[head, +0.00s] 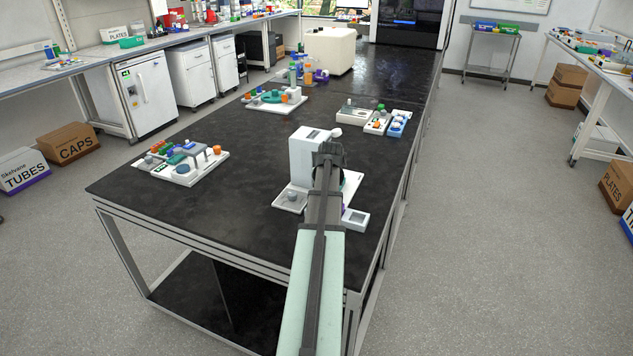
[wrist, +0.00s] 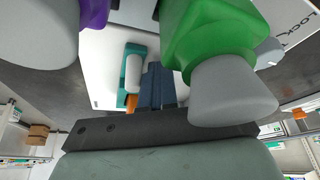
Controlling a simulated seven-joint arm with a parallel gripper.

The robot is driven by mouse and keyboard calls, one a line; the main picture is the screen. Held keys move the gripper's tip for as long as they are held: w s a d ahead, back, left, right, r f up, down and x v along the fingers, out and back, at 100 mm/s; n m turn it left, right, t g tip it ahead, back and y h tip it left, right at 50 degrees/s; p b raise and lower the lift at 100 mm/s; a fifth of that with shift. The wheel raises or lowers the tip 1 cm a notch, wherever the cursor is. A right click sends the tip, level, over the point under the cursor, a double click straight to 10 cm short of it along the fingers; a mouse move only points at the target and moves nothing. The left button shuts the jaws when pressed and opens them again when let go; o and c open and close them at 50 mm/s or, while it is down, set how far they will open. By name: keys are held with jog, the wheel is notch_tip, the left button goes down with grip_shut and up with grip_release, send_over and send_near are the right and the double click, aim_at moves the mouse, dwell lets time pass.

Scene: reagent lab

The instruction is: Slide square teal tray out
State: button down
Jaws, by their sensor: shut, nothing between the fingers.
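A teal square-edged part (wrist: 133,70), apparently the square tray, shows in the wrist view against a white housing, with a pale rounded grip on it. My gripper (wrist: 155,78) is shut and empty, its dark fingers close to the right of the teal part; I cannot tell whether they touch. A green block with a grey knob (wrist: 232,90) looms at the right of the wrist view, and a purple part with a grey knob (wrist: 38,35) at the left.
A small grey-knobbed tray (head: 290,200) and a pale box (head: 355,219) flank the device. A white board with coloured parts (head: 182,168) stands left, another (head: 275,102) further back. Small bins (head: 385,120) stand behind right. The bench's front left is clear.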

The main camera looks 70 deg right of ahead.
jog(key=shift+s, duration=2)
jog(key=shift+w, duration=0.15)
jog(key=shift+w, duration=0.5)
jog(key=shift+r, duration=3.5)
